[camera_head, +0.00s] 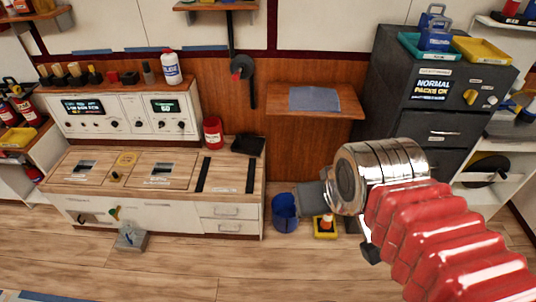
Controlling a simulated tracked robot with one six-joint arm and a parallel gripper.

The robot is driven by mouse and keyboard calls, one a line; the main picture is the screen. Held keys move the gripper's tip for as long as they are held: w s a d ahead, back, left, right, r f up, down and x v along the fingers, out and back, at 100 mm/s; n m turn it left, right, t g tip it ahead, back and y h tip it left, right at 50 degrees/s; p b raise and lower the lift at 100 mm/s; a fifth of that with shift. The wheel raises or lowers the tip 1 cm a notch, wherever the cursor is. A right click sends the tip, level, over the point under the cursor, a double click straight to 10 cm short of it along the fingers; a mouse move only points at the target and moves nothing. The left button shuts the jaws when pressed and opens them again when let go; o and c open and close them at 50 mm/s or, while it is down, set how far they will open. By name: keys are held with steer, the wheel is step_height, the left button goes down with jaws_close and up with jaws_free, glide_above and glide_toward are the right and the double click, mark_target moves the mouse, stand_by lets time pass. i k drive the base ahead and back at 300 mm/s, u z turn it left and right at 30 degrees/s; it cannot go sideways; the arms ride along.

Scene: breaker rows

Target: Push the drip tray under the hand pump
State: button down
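I cannot tell for sure which thing is the drip tray or the hand pump. A flat black tray-like piece (248,145) lies at the right end of the wooden bench top. Above it on the wall hangs a dark round fitting with a red centre and a black lever (242,68), possibly the pump. A small yellow tray (325,234) with a red and white object on it is on the floor. My gripper (313,195) is at the end of my red and chrome arm, right of the bench. Its fingers are not clear, and no held thing shows.
A blue bucket (285,213) stands on the floor beside the bench (226,212). A red canister (213,133) stands on the bench top. A dark filing cabinet (395,95) is behind my arm. A grey tray (133,241) with a clear object sits on the floor. The front floor is largely clear.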

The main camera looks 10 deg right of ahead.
mark_target(243, 143)
steer(key=u, duration=0.05)
steer(key=i, duration=1)
steer(key=z, duration=0.05)
